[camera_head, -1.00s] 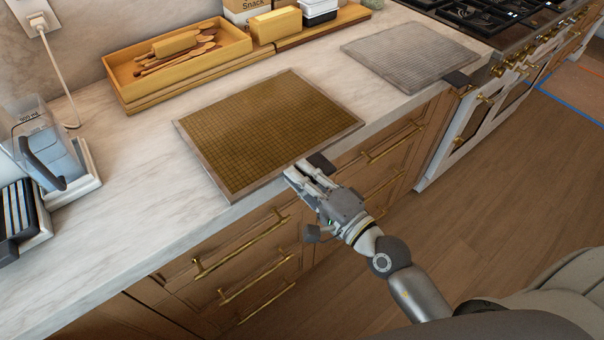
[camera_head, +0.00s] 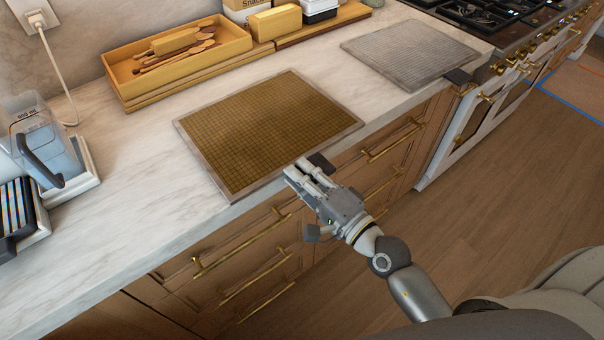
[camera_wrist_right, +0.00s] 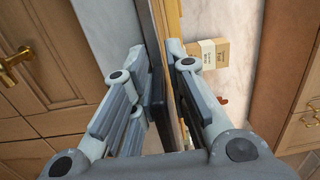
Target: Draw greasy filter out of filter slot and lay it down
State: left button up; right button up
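The greasy filter (camera_head: 270,130) is a brown mesh panel in a grey frame, lying flat on the marble counter with its front edge near the counter's edge. My right gripper (camera_head: 303,168) is at the front edge of the filter. In the right wrist view its fingers (camera_wrist_right: 168,95) sit close on both sides of a thin dark edge-on piece. Whether they press on it or stand slightly apart, I cannot tell. The filter slot is not recognisable in view. My left gripper is not in view.
A second, grey filter panel (camera_head: 410,53) with a dark tab lies at the back right, beside the stove (camera_head: 490,20). A wooden tray (camera_head: 180,62) of utensils stands behind. A clear container (camera_head: 45,150) is at left. Bare counter (camera_head: 130,180) lies left of the greasy filter.

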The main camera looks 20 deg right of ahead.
jog(key=shift+f, duration=0.45)
dwell(0.4)
jog(key=o, duration=0.6)
jog(key=shift+b+v, duration=1.7)
jog(key=shift+v, duration=2.3)
